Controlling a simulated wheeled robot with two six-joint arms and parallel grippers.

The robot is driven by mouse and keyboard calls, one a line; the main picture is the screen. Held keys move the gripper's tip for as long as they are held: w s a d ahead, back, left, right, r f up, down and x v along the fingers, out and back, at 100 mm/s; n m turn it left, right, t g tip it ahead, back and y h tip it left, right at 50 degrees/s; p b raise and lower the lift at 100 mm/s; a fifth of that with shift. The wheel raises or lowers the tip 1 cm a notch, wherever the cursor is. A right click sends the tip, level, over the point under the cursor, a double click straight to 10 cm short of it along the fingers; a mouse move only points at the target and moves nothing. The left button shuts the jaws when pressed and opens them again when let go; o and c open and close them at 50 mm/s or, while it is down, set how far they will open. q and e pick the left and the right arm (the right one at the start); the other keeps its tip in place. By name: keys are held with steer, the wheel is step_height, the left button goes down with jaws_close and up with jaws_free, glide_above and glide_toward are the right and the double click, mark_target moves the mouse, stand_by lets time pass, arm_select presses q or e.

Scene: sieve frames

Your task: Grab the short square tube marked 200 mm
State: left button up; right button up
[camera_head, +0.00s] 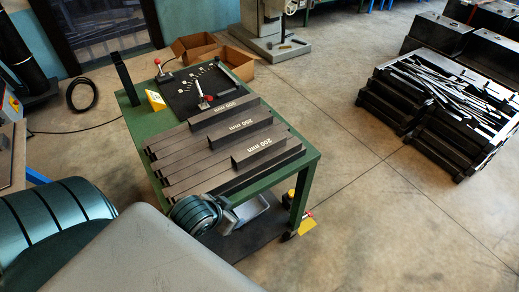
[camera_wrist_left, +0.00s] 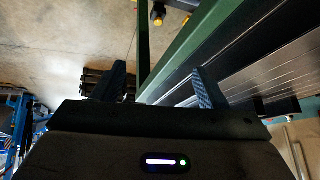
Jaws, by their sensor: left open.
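The short square tube marked 200 mm (camera_head: 270,150) is dark grey and lies on top of longer dark tubes at the near right of the green table. It looks like the shortest of three labelled tubes there. My left gripper (camera_head: 228,213) is at the table's near edge, to the left of this tube and nearer to me, apart from it. In the left wrist view my left gripper (camera_wrist_left: 160,90) is open and empty, with the table's green edge (camera_wrist_left: 185,55) and long dark tubes beyond its fingers. My right gripper is in neither view.
Two longer labelled tubes, a middle one (camera_head: 240,131) and a far one (camera_head: 225,112), lie behind on the long tubes (camera_head: 180,170). Floor to the right is clear up to black crates (camera_head: 430,135).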

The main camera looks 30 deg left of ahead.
arm_select(q)
steer(key=w+a+r+t+h, duration=0.1)
steer(key=w+a+r+t, duration=0.25)
steer(key=w, duration=0.45)
steer(key=t+h, duration=0.2)
glide_toward(259, 146)
steer(key=shift+s+d+r+m, duration=0.15)
steer(key=shift+s+r+m, duration=0.25)
steer(key=shift+s+r, duration=0.35)
steer(key=shift+x, duration=2.75)
steer(key=shift+w+f, duration=0.2)
steer(key=shift+w, duration=0.2)
steer(key=x, duration=0.1)
steer(key=p+x, duration=0.1)
steer(key=x, duration=0.1)
steer(key=shift+w+a+f, duration=0.1)
steer(key=shift+a+f, duration=0.1)
steer(key=shift+f, duration=0.1)
steer(key=shift+w+d+f, duration=0.1)
steer(key=shift+w+f, duration=0.2)
steer(key=shift+w, duration=0.1)
jaws_close()
